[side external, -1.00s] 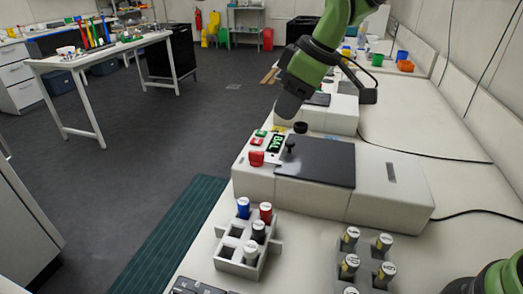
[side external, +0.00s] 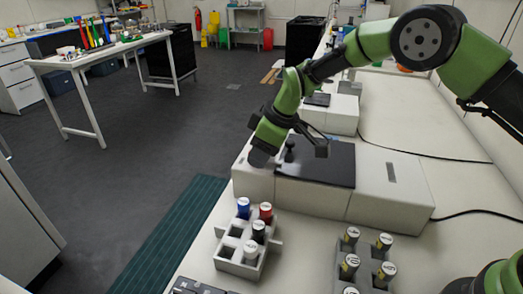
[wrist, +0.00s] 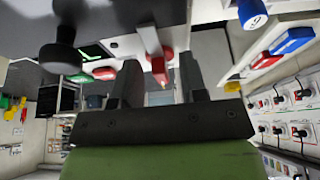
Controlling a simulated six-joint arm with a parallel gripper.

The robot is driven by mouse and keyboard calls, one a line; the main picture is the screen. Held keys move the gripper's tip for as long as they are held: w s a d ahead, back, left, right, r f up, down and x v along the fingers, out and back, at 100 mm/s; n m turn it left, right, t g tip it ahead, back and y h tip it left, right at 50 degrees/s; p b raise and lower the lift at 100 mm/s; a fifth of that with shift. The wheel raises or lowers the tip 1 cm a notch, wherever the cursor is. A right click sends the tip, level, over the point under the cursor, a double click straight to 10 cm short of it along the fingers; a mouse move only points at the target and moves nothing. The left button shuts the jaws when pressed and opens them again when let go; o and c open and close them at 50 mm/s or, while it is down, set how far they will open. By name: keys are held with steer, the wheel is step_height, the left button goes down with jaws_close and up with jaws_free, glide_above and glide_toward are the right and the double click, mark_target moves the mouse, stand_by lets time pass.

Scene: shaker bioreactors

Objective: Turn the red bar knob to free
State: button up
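The red bar knob (wrist: 158,66) shows in the wrist view on the front of the shaker, between and just beyond my fingertips. My gripper (wrist: 157,74) is open, with one finger on each side of the knob and visible space around it; I cannot tell whether either touches it. In the side view my gripper (side external: 262,156) is at the shaker's front left corner and hides the knob. The shaker (side external: 395,185) is a white box with a dark lid (side external: 325,163).
A black lid knob (side external: 289,150) stands close to my gripper; it also shows in the wrist view (wrist: 62,52). A tube rack (side external: 238,268) with several capped tubes stands in front of the shaker. Another rack (side external: 365,268) is at right. A second shaker (side external: 340,115) stands behind.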

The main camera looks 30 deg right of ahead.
jaws_close()
steer(key=shift+m, duration=0.4)
steer(key=m, duration=0.2)
steer(key=m+h, duration=0.1)
steer(key=shift+s+a+m+t+h, duration=0.2)
steer(key=shift+m+t+h, duration=0.1)
steer(key=shift+m+t, duration=0.1)
steer(key=m, duration=0.2)
steer(key=m+h, duration=0.1)
steer(key=m, duration=0.1)
steer(key=shift+a+h, duration=0.2)
steer(key=shift+h, duration=0.1)
steer(key=m, duration=0.1)
steer(key=m+h, duration=0.1)
steer(key=m, duration=0.3)
steer(key=shift+w+a+h, duration=0.1)
steer(key=shift+a+h, duration=0.15)
steer(key=shift+h, duration=0.15)
steer(key=m+h, duration=0.1)
steer(key=m, duration=0.3)
steer(key=shift+w+a+g, duration=0.1)
steer(key=shift+a+g, duration=0.05)
steer(key=shift+g, duration=0.25)
steer(key=shift+m, duration=0.3)
